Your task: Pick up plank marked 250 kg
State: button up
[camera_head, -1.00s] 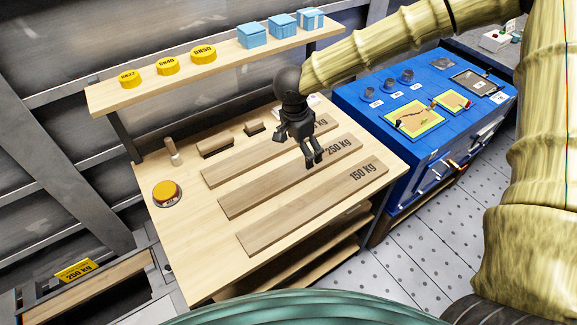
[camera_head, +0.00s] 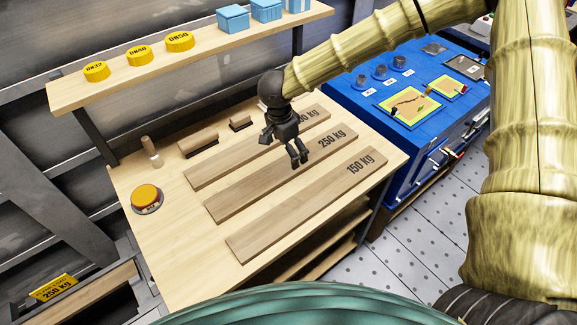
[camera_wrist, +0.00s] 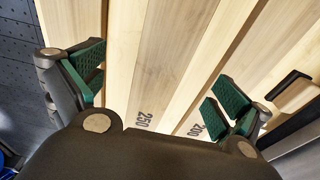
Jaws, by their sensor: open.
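The plank marked 250 kg (camera_head: 262,184) lies flat on the wooden workbench, the middle one of three parallel planks. It also shows in the wrist view (camera_wrist: 165,62), with its "250" marking near my gripper's base. My gripper (camera_head: 300,160) is above this plank near its marked end. In the wrist view my gripper (camera_wrist: 165,95) is open and empty, its green-padded fingers spread on either side of the plank. Whether the fingers touch anything I cannot tell.
The 150 kg plank (camera_head: 300,210) lies in front and another plank (camera_head: 220,166), its label partly hidden, lies behind. A yellow-orange button (camera_head: 146,196) is at the bench's left. A shelf (camera_head: 200,50) with yellow discs and blue boxes is above. A blue cabinet (camera_head: 400,150) stands right.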

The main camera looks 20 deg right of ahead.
aim_at(288, 164)
jog(key=shift+w+d+f+p, duration=0.2)
jog(key=shift+f+p, duration=0.1)
jog(key=shift+f, duration=0.95)
jog(key=shift+w+d+f+p, duration=0.15)
jog(key=shift+f+p, duration=0.2)
jog(key=shift+f, duration=0.9)
jog(key=shift+w+d+f+p, duration=0.1)
jog(key=shift+w+f+p, duration=0.15)
jog(key=shift+f, duration=1)
jog(key=c, duration=1.5)
